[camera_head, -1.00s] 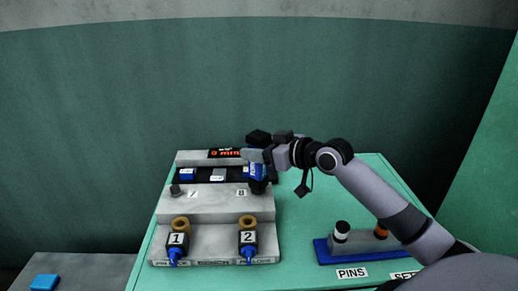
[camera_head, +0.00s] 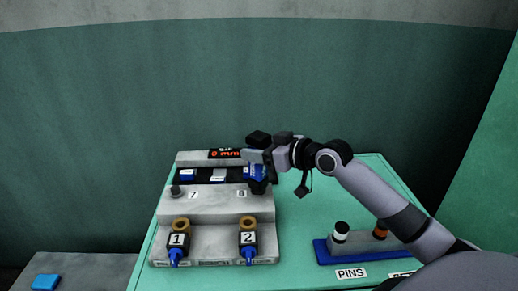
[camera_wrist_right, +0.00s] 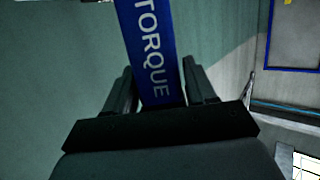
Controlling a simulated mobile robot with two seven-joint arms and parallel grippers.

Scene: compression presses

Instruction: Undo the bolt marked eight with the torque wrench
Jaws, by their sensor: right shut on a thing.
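My right gripper (camera_head: 262,157) is shut on the torque wrench (camera_head: 257,172), above the right end of the grey press. In the right wrist view the wrench's blue handle (camera_wrist_right: 152,45), lettered TORQUE, runs up between the two dark fingers (camera_wrist_right: 160,95). A dark round part (camera_head: 258,187) shows below the wrench, beside the label 8 (camera_head: 241,193). I cannot tell whether it is the wrench's head or the bolt marked eight, nor whether the wrench is seated. My left gripper is not in view.
The press (camera_head: 215,207) has a 0 mm display (camera_head: 225,155), a dark bolt by label 7 (camera_head: 175,191), and blue-tipped clamps marked 1 (camera_head: 177,240) and 2 (camera_head: 248,239). A blue pin tray (camera_head: 322,251) stands right. The green table (camera_head: 300,220) between them is clear.

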